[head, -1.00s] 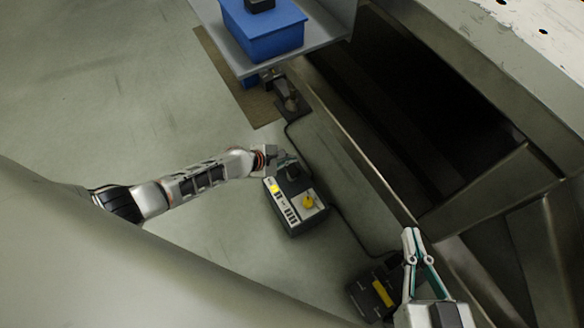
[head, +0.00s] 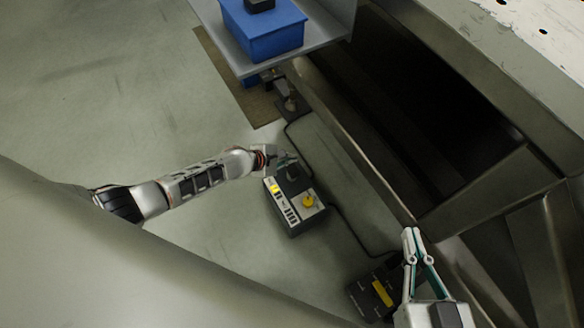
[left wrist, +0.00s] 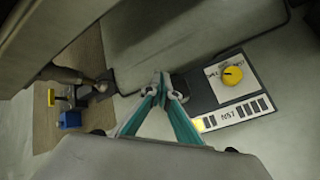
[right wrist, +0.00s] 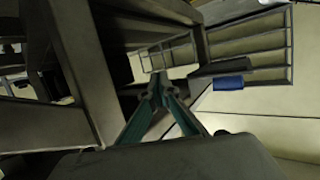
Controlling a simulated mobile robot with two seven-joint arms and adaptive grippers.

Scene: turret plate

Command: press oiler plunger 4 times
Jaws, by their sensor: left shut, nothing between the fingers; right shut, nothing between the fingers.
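A grey and black box unit (head: 293,222) with a pale labelled face stands on the floor, with a round yellow knob (head: 308,201) on it and a dark upright part at its far end. I cannot tell which part is the oiler plunger. The left wrist view also shows the yellow knob (left wrist: 232,75). My left gripper (head: 291,162) is shut and empty at the dark end of the unit, away from the knob; contact is unclear. Its fingertips (left wrist: 163,90) show together in the left wrist view. My right gripper (head: 409,233) is shut and empty at lower right.
A dark box with a yellow stripe (head: 382,293) lies beside my right gripper. A black cable (head: 350,232) runs along the machine's edge. A grey shelf (head: 325,32) holds a blue bin (head: 265,38). Open floor (head: 130,110) lies to the left.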

